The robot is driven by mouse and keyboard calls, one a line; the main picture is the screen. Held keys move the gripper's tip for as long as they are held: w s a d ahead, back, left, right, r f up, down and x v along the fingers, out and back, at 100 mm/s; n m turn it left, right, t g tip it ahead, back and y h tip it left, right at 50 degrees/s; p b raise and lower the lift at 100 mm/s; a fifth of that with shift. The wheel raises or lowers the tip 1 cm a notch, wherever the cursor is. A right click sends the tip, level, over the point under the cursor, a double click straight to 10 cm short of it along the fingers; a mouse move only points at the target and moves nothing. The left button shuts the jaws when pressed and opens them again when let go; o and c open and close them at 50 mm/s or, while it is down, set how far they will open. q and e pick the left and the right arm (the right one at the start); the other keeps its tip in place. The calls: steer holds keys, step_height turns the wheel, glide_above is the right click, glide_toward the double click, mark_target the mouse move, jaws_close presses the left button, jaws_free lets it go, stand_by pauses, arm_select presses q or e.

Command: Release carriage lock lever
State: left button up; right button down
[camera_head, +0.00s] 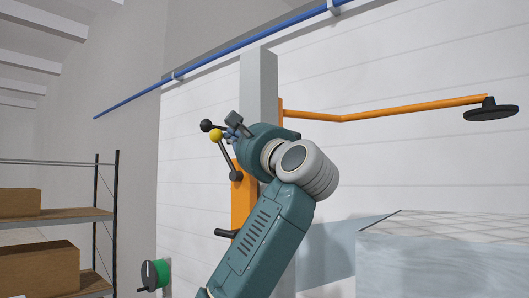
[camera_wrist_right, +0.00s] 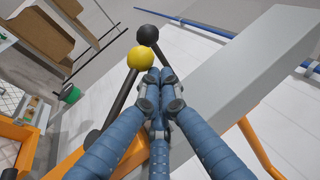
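A lever with a dark rod and a yellow ball knob (camera_head: 216,135) rises from a dark pivot (camera_head: 236,175) on the orange post (camera_head: 241,205). The yellow knob also shows in the right wrist view (camera_wrist_right: 138,57), with a black ball (camera_wrist_right: 148,33) just beyond it. My right gripper (camera_head: 231,132) is beside the knob, to its right. In the right wrist view its blue fingers (camera_wrist_right: 160,80) are drawn together at the tips, with nothing visible between them. The tips are close to the yellow knob; I cannot tell whether they touch it. My left gripper is not in view.
A grey column (camera_head: 259,80) stands right behind my right gripper. An orange arm (camera_head: 400,108) extends right from it. A black handle (camera_head: 227,233) and a green wheel (camera_head: 155,275) are lower down. A shelf with boxes (camera_head: 38,268) is at left, a quilted surface (camera_head: 450,225) at right.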

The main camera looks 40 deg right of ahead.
steer(key=shift+w+a+f+n+g+y, duration=0.1)
steer(key=shift+w+a+n+g+y, duration=0.1)
steer(key=shift+w, duration=0.25)
steer(key=shift+w+a+f+n+g+y, duration=0.1)
steer(key=shift+w+a+n+g+y, duration=0.1)
steer(key=shift+w, duration=0.25)
steer(key=shift+w+f+g+p, duration=0.2)
steer(key=shift+g+p, duration=0.1)
steer(key=shift+p, duration=0.05)
steer(key=v, duration=1.2)
steer(key=shift+d, duration=0.35)
steer(key=shift+s+a, duration=0.1)
steer(key=shift+a, duration=0.05)
